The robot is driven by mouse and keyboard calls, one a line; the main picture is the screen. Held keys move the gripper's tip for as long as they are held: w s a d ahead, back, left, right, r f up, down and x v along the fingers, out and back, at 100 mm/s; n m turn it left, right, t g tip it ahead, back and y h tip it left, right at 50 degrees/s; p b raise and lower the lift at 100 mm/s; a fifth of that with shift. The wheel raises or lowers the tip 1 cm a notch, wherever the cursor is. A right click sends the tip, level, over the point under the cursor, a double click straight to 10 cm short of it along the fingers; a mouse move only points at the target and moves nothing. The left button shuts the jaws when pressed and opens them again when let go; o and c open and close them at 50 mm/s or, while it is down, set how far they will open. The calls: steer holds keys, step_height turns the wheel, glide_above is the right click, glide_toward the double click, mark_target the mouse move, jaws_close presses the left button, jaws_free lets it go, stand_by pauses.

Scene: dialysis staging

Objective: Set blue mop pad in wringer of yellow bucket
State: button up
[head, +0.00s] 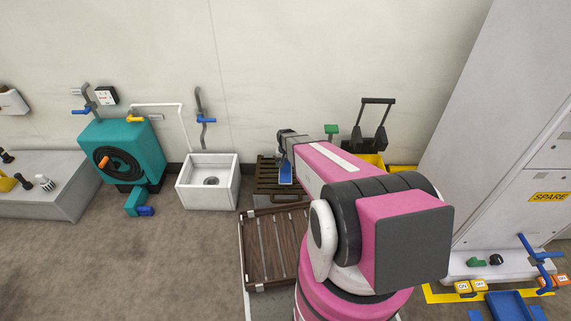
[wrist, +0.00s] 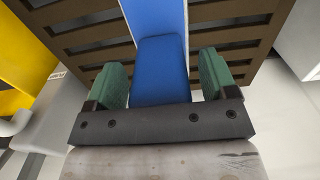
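The blue mop pad (head: 286,174) shows below my gripper (head: 287,140) in the head view, over a dark slatted rack. In the wrist view the blue pad (wrist: 160,70) lies between the two green fingers of my gripper (wrist: 162,78). The fingers are wide apart, with a thin gap on the right side; contact on the left cannot be told. The yellow bucket (head: 374,160) stands by the wall behind my arm, partly hidden. Its dark grey wringer (head: 369,142) with a tall handle is on top and looks empty from here.
The dark slatted rack (head: 266,180) is under the pad. A second brown slatted platform (head: 268,250) lies nearer. A white sink (head: 208,188) stands left, and a tall grey cabinet (head: 490,130) right. A yellow object (wrist: 25,55) is at the wrist view's left edge.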

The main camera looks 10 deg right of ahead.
step_height(320, 180, up, 12)
steer(key=shift+s+r, duration=0.2)
steer(key=shift+r, duration=0.1)
steer(key=s+r+n, duration=0.1)
steer(key=s+r, duration=0.6)
steer(key=s, duration=0.3)
steer(key=s+r+n, duration=0.1)
steer(key=s+r, duration=0.6)
steer(key=s, duration=0.3)
steer(key=shift+s+r, duration=0.35)
